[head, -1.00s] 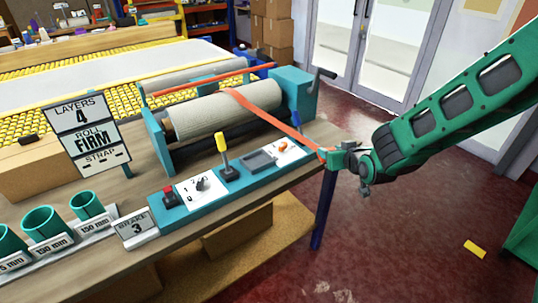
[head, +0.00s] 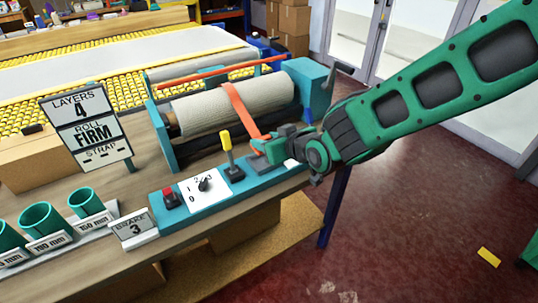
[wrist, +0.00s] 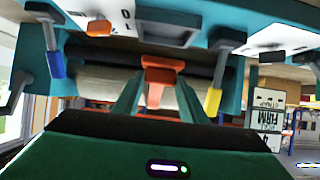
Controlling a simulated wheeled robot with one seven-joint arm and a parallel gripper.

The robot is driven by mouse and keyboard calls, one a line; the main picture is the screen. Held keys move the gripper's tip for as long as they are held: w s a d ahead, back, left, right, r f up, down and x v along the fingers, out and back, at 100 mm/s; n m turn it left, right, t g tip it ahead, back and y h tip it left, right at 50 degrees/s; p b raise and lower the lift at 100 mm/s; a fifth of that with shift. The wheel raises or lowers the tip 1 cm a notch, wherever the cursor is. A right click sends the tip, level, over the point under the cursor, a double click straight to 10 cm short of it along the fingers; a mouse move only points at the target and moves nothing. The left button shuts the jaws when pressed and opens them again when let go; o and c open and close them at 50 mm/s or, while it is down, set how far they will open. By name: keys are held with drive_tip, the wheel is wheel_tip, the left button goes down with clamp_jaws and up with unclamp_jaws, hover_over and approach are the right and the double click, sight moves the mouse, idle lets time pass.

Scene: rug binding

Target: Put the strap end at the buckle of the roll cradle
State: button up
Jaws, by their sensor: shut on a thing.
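The orange strap (head: 240,110) runs over the cream roll (head: 200,108) and down its front to my gripper (head: 262,150). My gripper is shut on the strap end, in front of the roll and above the teal control panel. In the wrist view the strap end (wrist: 160,78) sits between the two green fingers of my gripper (wrist: 156,95). The roll lies in the teal roll cradle (head: 163,140).
A yellow-handled lever (head: 226,142), a dial (head: 204,184) and a red button (head: 170,194) stand on the panel close to my gripper. The crank (head: 343,68) is at the cradle's right end. A sign (head: 88,130) stands left. Green cups line the front left.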

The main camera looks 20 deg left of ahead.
drive_tip(key=shift+d+f, duration=0.1)
drive_tip(key=shift+f, duration=2.45)
drive_tip(key=shift+f, duration=0.1)
drive_tip(key=o, duration=1.1)
drive_tip(key=v, duration=1.2)
